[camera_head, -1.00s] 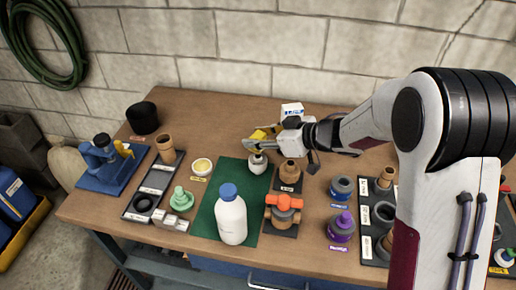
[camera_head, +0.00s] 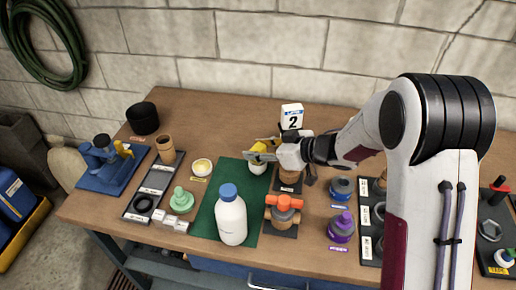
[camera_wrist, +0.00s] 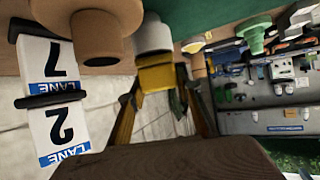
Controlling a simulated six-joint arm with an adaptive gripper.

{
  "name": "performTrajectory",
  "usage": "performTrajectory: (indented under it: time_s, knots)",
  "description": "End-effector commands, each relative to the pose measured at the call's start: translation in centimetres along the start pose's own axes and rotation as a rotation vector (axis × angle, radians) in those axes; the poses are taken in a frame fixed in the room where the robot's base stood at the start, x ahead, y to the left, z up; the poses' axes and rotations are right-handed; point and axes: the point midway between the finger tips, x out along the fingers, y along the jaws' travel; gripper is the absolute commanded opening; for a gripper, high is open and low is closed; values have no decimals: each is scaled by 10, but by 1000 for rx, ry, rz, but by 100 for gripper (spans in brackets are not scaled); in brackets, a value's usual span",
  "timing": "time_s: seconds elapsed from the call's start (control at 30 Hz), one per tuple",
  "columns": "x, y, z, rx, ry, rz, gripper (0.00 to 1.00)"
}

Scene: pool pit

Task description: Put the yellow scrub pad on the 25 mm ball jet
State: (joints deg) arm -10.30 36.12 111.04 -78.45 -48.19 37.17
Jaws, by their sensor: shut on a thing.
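My gripper (camera_head: 262,152) is shut on the yellow scrub pad (camera_wrist: 158,75), a small block between its fingertips in the wrist view. A white rounded fitting (camera_head: 257,168), which looks like the ball jet, stands on the green mat directly under the gripper. It also shows in the wrist view (camera_wrist: 152,34), right at the pad's edge. The gripper hides part of its top in the head view. I cannot tell whether pad and fitting touch. I cannot read a size on the fitting.
A white bottle with a blue cap (camera_head: 231,218) stands in front on the green mat (camera_head: 206,209). A brown fitting (camera_head: 290,174) and an orange-handled valve (camera_head: 284,212) are close to the right. A lane-number block (camera_head: 292,117) stands behind.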

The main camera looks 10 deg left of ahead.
Motion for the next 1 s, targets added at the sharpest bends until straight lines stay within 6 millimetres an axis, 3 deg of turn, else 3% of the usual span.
performTrajectory:
  time_s: [0.4,0.43,0.5,1.0]
  knots:
    - [2,0,2,0,0,0,16]
    - [2,0,2,0,0,0,39]
    - [1,0,2,0,0,0,50]
    - [-1,0,-1,-1,1,0,50]
